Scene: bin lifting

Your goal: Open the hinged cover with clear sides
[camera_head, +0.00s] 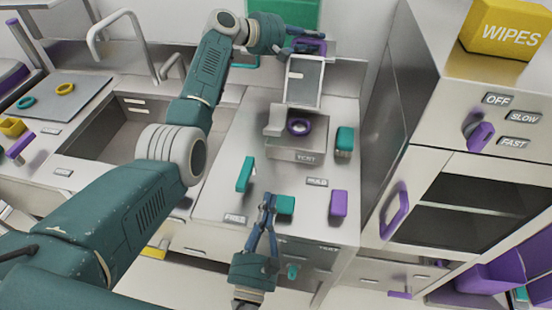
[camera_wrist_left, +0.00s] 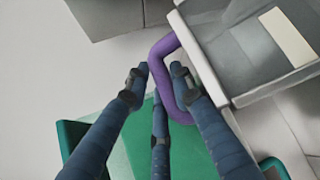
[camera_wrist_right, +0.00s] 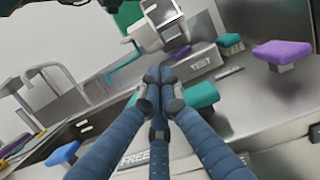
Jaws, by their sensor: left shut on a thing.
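The hinged cover (camera_head: 303,82) with clear sides stands swung up at the back of its grey base (camera_head: 294,156), which is labelled TEST. The base's inside, with a purple ring (camera_head: 299,127), shows uncovered. My left gripper (camera_head: 308,46) is at the top of the raised cover. In the left wrist view the fingers (camera_wrist_left: 159,75) are shut on the cover's purple handle (camera_wrist_left: 163,62), beside the cover's pale edge (camera_wrist_left: 235,97). My right gripper (camera_head: 268,200) is low over the counter front, fingers together and empty; its shut fingertips also show in the right wrist view (camera_wrist_right: 158,78).
A teal block (camera_head: 344,140) stands right of the base. Teal pieces (camera_head: 245,174) and a purple block (camera_head: 339,203) stand in front. A sink (camera_head: 120,125) lies left; a tall cabinet (camera_head: 430,150) with a purple handle stands right. A green panel (camera_head: 290,12) is behind.

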